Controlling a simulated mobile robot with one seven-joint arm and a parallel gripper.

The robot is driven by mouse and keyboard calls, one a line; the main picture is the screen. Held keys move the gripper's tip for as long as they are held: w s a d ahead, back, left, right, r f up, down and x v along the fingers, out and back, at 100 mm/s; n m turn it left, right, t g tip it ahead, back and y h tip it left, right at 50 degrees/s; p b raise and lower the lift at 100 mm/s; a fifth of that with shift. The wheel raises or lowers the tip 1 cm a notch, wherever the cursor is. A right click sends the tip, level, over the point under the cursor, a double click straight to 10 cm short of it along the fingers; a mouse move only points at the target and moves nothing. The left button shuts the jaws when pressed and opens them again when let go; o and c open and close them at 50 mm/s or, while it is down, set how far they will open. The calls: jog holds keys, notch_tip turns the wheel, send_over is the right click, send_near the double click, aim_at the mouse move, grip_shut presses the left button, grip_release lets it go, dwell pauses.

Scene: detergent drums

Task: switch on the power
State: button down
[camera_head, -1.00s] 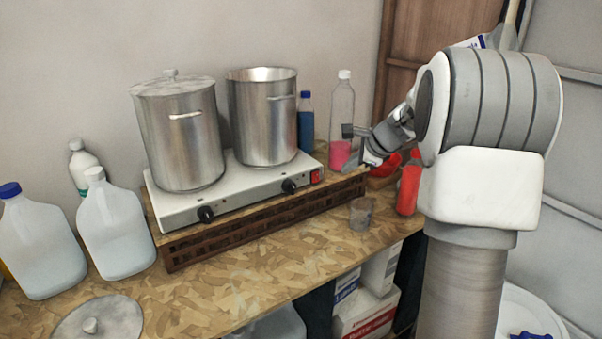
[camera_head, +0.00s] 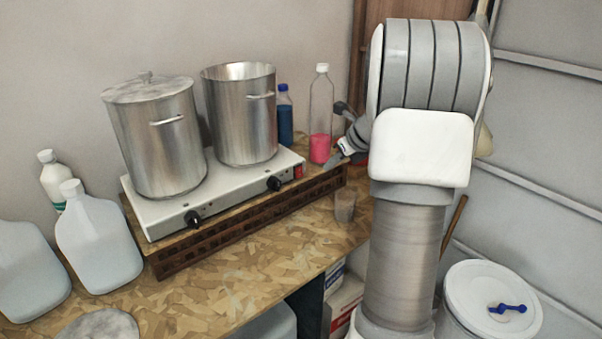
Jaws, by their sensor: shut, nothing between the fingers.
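The white double hot plate (camera_head: 225,194) stands on a brown slatted crate, with two black knobs on its front. Its small red power switch (camera_head: 298,171) is at the right end of the front face. A lidded steel pot (camera_head: 155,140) and an open steel pot (camera_head: 240,115) stand on the plate. My gripper (camera_head: 335,158) is right of the switch and apart from it in the picture, near the pink-liquid bottle. It is shut and empty; my arm hides part of it.
A clear bottle with pink liquid (camera_head: 320,120) and a blue bottle (camera_head: 285,118) stand behind the plate's right end. A clear cup (camera_head: 345,205) stands on the chipboard bench (camera_head: 245,275). White jugs (camera_head: 97,240) are at left. A lidded white drum (camera_head: 485,290) is at lower right.

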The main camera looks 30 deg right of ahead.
aim_at(299, 172)
jog(key=shift+f, duration=0.1)
jog(key=shift+w+r+p+x, duration=0.3)
jog(key=shift+w+x, duration=0.1)
jog(key=shift+x, duration=1.75)
jog(key=shift+w+r+p+x, duration=0.25)
jog(key=shift+w+r+x, duration=0.1)
jog(key=shift+x, duration=1.75)
jog(key=shift+w+r+p+x, duration=0.3)
jog(key=shift+w+x, duration=0.1)
jog(key=shift+x, duration=1.75)
jog(key=shift+a, duration=0.2)
jog(key=shift+w+f, duration=0.2)
jog(key=shift+r, duration=0.15)
